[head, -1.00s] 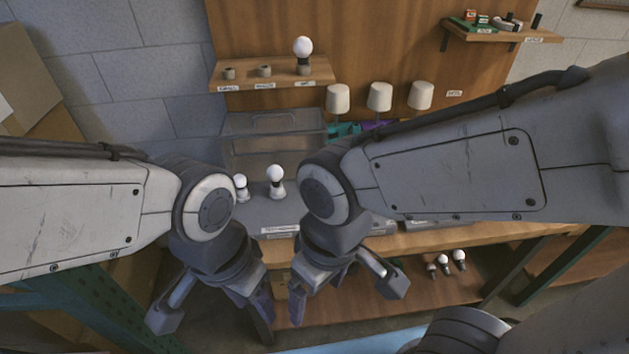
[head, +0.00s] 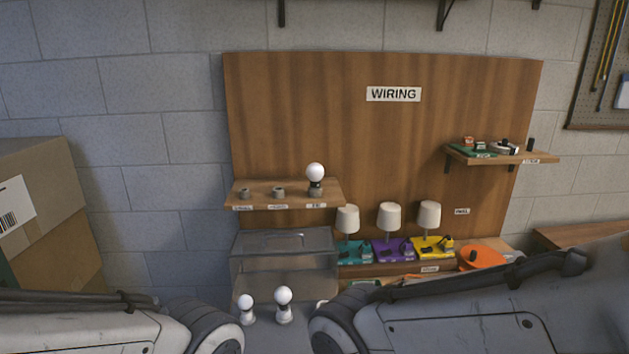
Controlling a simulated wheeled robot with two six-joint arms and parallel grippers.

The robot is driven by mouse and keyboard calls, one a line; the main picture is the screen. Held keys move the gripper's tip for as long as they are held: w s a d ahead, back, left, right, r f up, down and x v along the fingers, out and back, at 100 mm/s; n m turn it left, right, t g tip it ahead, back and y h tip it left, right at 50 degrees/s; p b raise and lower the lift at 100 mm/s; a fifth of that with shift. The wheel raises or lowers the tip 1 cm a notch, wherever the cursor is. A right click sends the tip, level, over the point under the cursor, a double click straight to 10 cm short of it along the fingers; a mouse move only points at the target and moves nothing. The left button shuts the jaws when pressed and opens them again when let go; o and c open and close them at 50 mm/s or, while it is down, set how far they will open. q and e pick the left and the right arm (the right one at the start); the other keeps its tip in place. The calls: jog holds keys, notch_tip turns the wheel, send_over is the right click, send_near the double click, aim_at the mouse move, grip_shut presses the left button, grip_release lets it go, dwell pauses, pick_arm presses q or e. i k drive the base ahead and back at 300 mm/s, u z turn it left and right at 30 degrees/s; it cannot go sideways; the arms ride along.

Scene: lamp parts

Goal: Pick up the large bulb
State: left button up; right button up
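A large round white bulb (head: 315,173) with a dark base stands upright in a holder on the left wall shelf. Two more white bulbs stand on the grey surface below: a smaller one (head: 246,302) on the left and a bigger one (head: 284,297) to its right. My arms come in from the left and the right along the bottom edge. Both grippers are below the picture. Part of my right arm lies close to the right of the two lower bulbs.
The left shelf (head: 255,196) also carries two empty holders. A clear box (head: 282,262) stands below it. Three lamps with white shades (head: 389,216) stand on coloured bases to the right. A right shelf (head: 500,158) holds small parts. An orange round thing (head: 482,257) lies at the right.

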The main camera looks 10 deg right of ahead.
aim_at(314, 172)
jog(key=z, duration=0.5)
jog(key=i, duration=1.05)
jog(key=u, duration=0.4)
